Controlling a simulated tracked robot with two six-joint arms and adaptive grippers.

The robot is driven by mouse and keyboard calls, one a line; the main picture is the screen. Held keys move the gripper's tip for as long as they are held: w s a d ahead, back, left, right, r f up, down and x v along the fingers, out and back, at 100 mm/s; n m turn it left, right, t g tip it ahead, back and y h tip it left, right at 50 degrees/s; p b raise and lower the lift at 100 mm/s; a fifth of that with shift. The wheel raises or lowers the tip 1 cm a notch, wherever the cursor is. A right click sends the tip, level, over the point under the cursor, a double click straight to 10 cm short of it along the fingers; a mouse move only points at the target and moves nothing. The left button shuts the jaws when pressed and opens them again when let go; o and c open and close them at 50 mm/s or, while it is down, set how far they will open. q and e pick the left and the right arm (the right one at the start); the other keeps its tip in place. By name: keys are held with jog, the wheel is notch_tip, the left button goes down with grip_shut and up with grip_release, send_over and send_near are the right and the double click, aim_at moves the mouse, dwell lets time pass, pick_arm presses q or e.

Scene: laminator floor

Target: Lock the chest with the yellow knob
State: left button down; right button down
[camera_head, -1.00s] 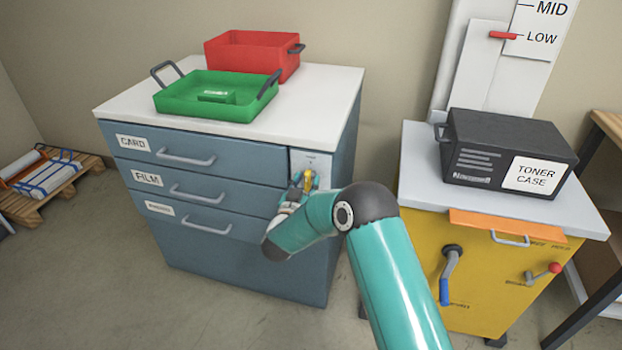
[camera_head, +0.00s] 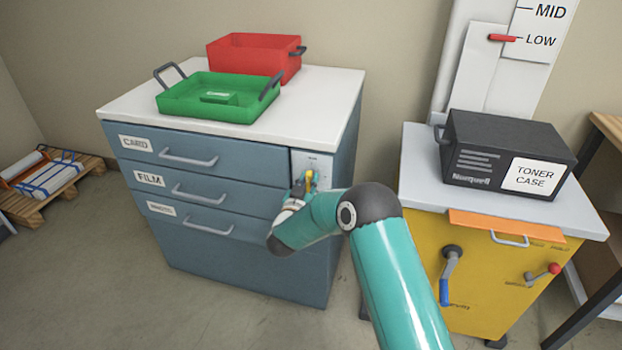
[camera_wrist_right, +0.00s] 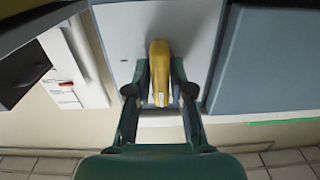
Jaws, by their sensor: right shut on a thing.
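The chest (camera_head: 230,257) is a blue-grey cabinet with three drawers labelled CARD, FILM and a third label too small to read, all flush with its front. The yellow knob (camera_head: 309,180) is on a light plate at the upper right of the chest front. My right gripper (camera_head: 304,186) reaches it from the front. In the right wrist view the yellow knob (camera_wrist_right: 159,72) sits between the two fingers of my right gripper (camera_wrist_right: 160,95), which is shut on it. The knob's far end is partly hidden. My left gripper is not in view.
A green tray (camera_head: 185,106) and a red bin (camera_head: 232,58) stand on the chest's white top. To the right, a yellow cabinet (camera_head: 486,295) with cranks carries a black toner case (camera_head: 470,178). A pallet (camera_head: 25,212) lies at far left. Floor before the chest is clear.

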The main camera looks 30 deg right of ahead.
jog(key=shift+d+r+m, duration=0.25)
jog(key=shift+m, duration=0.05)
jog(key=shift+f+m+b, duration=0.1)
jog(key=shift+m+b, duration=0.5)
jog(key=shift+b, duration=0.45)
jog(key=shift+s+d+f+m+b, duration=0.1)
jog(key=shift+s+m+b, duration=0.05)
jog(key=shift+m+b, duration=4.55)
jog(key=shift+s+d+f+m+b, duration=0.1)
jog(key=shift+m+b, duration=3.6)
jog(key=shift+b, duration=1.9)
jog(key=c, duration=1.5)
grip_release()
jog(key=o, duration=0.4)
jog(key=shift+w+d+f, duration=0.1)
jog(key=shift+f, duration=0.05)
